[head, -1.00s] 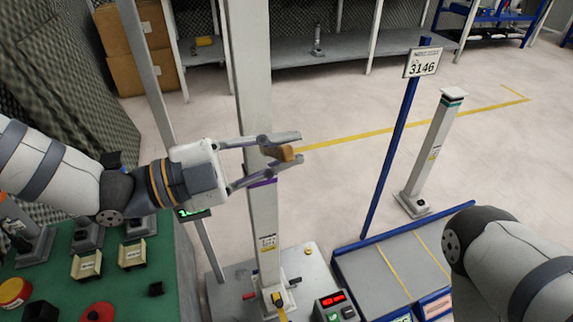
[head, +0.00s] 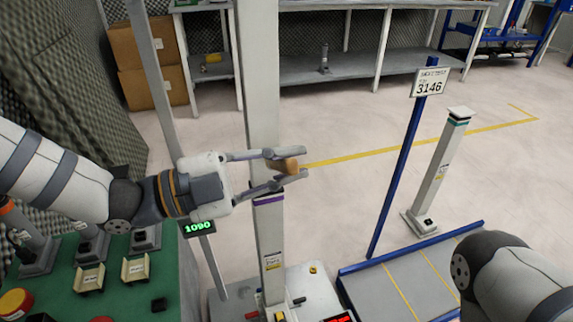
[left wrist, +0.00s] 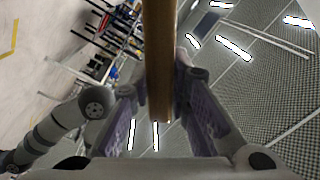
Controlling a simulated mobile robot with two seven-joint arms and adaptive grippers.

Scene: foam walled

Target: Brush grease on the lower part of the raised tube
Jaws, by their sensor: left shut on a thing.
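The tall white square tube (head: 262,80) stands upright in the middle of the head view and runs out of the top. A purple band (head: 268,200) marks it low down, above a narrower lower section (head: 271,245). My left gripper (head: 297,165) is shut on a short tan-brown piece (head: 284,167), which looks like the brush's handle. The fingers cross the tube's lower part just above the band; I cannot tell whether anything touches it. In the left wrist view the brown handle (left wrist: 159,60) runs between the purple-padded fingers. Bristles and grease are not discernible. My right gripper is out of view.
A green bench (head: 120,290) with small holders and a red button is at lower left. A thin grey post carries a display (head: 198,228) reading 1090. A blue signpost (head: 405,155), a blue-edged platform (head: 400,285) and a shorter white post (head: 438,170) stand right.

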